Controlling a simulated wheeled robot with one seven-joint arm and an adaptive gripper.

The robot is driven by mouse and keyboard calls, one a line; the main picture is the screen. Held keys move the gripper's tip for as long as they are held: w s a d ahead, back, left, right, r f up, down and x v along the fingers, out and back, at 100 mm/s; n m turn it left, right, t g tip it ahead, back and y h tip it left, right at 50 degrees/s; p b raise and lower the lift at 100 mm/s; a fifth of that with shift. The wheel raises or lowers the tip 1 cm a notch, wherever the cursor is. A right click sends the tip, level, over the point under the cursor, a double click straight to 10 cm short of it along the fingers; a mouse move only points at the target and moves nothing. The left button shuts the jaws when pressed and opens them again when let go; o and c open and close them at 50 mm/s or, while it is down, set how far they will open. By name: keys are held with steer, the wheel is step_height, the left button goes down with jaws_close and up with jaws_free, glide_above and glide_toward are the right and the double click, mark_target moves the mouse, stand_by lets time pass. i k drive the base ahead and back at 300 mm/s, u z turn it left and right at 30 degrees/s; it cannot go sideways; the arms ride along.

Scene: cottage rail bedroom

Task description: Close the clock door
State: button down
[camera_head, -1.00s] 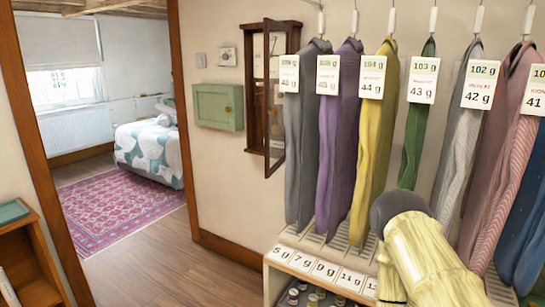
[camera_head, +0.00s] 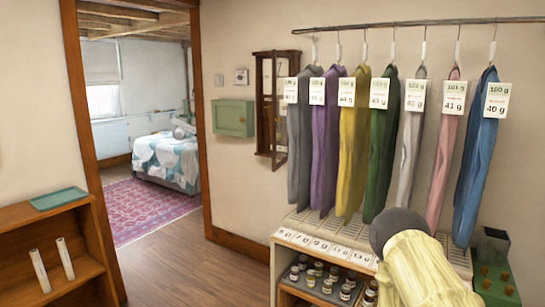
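The clock (camera_head: 264,104) is a dark brown wooden case on the back wall, just left of the hanging garments. Its narrow framed glass door (camera_head: 281,110) stands out from the case on the right side and looks open. The grey garment hangs close beside the door's right edge. The clock's face is too small to make out. A pale yellow and grey part of my arm shows at the bottom right, well apart from the clock. My gripper is not in view.
A rail of tagged garments (camera_head: 383,140) hangs over a slatted shelf unit (camera_head: 283,237) holding small jars. A green wall box (camera_head: 233,118) is left of the clock. A wooden shelf (camera_head: 60,215) stands at left. Floor (camera_head: 180,262) before the doorway is clear.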

mark_target(275, 166)
steer(key=u, duration=0.6)
steer(key=i, duration=0.55)
steer(key=u, duration=0.6)
steer(key=i, duration=1.15)
steer(key=z, duration=0.6)
